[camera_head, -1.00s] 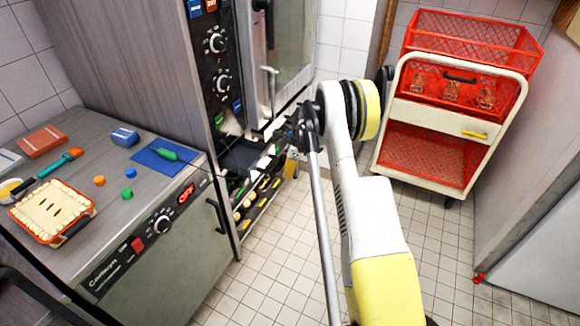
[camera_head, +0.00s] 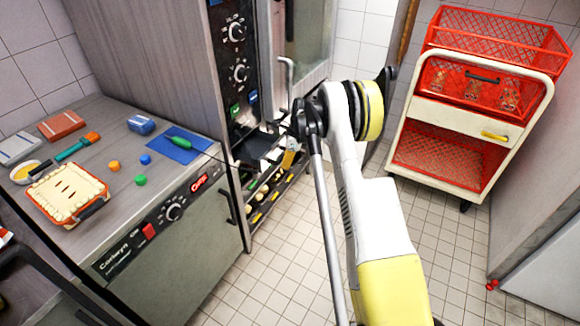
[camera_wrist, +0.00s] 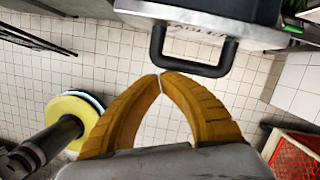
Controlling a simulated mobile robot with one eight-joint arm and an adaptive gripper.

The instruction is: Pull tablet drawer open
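In the wrist view a steel drawer front (camera_wrist: 205,18) with partly hidden lettering carries a black bar handle (camera_wrist: 203,69). I cannot tell for sure that it is the tablet drawer. My gripper (camera_wrist: 160,75) has two ribbed yellow fingers whose tips meet at the left end of the handle's bar. Nothing shows between the tips, and I cannot tell whether they touch the handle. In the head view my gripper (camera_head: 289,158) is mostly hidden behind the wrist, beside the tall oven. A dark tray-like surface (camera_head: 257,147) shows just left of it; the handle is hidden there.
A counter unit (camera_head: 160,240) with a pie (camera_head: 68,192) and small items stands left. The tall oven (camera_head: 225,100) has a vertical handle (camera_head: 288,80). Food shelves (camera_head: 268,200) sit below the gripper. A cart (camera_head: 468,115) with red crates stands right. The tiled floor between is clear.

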